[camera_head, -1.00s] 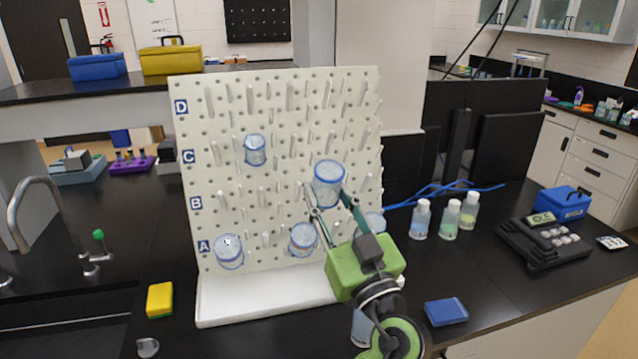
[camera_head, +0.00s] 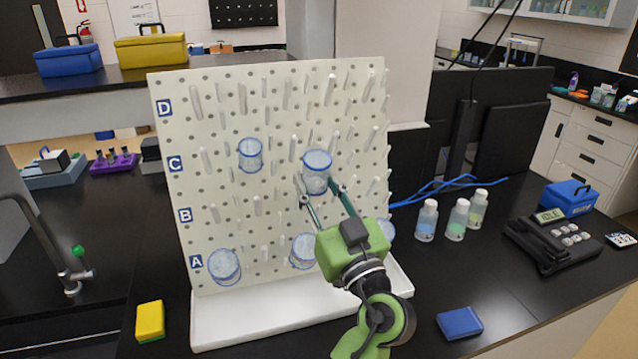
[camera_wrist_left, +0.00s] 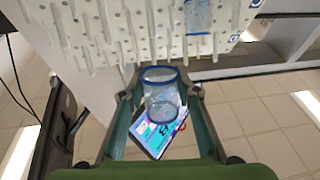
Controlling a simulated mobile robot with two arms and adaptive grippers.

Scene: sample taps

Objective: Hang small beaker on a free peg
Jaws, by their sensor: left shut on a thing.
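My left gripper (camera_head: 324,190) is shut on a small clear beaker (camera_head: 317,170) with a blue rim, held in front of the white pegboard (camera_head: 225,190) near row C. In the left wrist view the beaker (camera_wrist_left: 160,92) sits between the two fingers (camera_wrist_left: 160,110), with pegs beyond it. Whether a peg is inside the beaker cannot be told. Another beaker (camera_head: 250,155) hangs in row C to the left. Many other pegs are bare. My right gripper is not in view.
A white drip tray (camera_head: 240,322) lies under the board. A yellow sponge (camera_head: 150,320) is at left, a blue block (camera_head: 460,323) at right. Bottles (camera_head: 457,219) and a grey device with a display (camera_head: 550,240) stand on the right of the bench.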

